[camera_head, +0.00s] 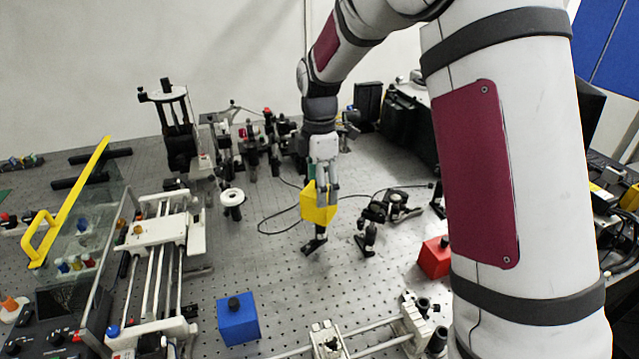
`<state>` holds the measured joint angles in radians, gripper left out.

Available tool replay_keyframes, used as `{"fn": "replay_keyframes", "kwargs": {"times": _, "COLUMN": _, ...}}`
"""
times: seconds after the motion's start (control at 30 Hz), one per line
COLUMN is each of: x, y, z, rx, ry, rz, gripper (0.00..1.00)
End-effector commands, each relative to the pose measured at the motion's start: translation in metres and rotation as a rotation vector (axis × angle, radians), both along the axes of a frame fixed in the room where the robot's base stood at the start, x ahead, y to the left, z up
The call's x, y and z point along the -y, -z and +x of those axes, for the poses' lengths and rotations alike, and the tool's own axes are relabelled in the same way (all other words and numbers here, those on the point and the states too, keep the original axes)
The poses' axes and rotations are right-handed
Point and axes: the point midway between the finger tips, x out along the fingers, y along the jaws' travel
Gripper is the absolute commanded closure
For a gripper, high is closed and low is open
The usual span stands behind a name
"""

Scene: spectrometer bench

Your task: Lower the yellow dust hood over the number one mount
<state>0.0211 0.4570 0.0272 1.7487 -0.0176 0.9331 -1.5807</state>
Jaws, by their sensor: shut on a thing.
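My gripper (324,190) points down and is shut on the yellow dust hood (317,209), a box-shaped cover near the middle of the bench. A small black mount (315,241) shows directly below the hood, its foot on the bench. The hood hides the top of this mount, so I cannot tell whether the hood is around it, above it or in front of it. Another black mount (367,238) stands just to the right, uncovered. No number is readable on either mount.
A blue hood (238,319) sits at the front and a red hood (434,258) to the right. A rail assembly (155,245) and a glass panel with yellow handle (68,205) stand left. Optics posts (255,145) crowd the back. A black cable curves left of the mount.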

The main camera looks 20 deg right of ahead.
Motion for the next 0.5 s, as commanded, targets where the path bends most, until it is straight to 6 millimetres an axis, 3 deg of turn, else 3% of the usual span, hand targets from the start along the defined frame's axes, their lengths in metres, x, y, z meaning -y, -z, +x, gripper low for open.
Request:
{"fn": "replay_keyframes", "kwargs": {"times": 0.17, "x": 0.0003, "y": 0.0003, "z": 0.0000, "rx": 0.000, "ry": 0.001, "rz": 0.000, "gripper": 0.51}}
{"fn": "replay_keyframes", "kwargs": {"times": 0.2, "x": 0.0003, "y": 0.0003, "z": 0.0000, "rx": 0.000, "ry": 0.000, "rz": 0.000, "gripper": 0.25}}
{"fn": "replay_keyframes", "kwargs": {"times": 0.3, "x": 0.0003, "y": 0.0002, "z": 0.0000, "rx": 0.000, "ry": 0.001, "rz": 0.000, "gripper": 0.04}}
{"fn": "replay_keyframes", "kwargs": {"times": 0.5, "x": 0.0003, "y": 0.0002, "z": 0.0000, "rx": 0.000, "ry": 0.001, "rz": 0.000, "gripper": 0.04}}
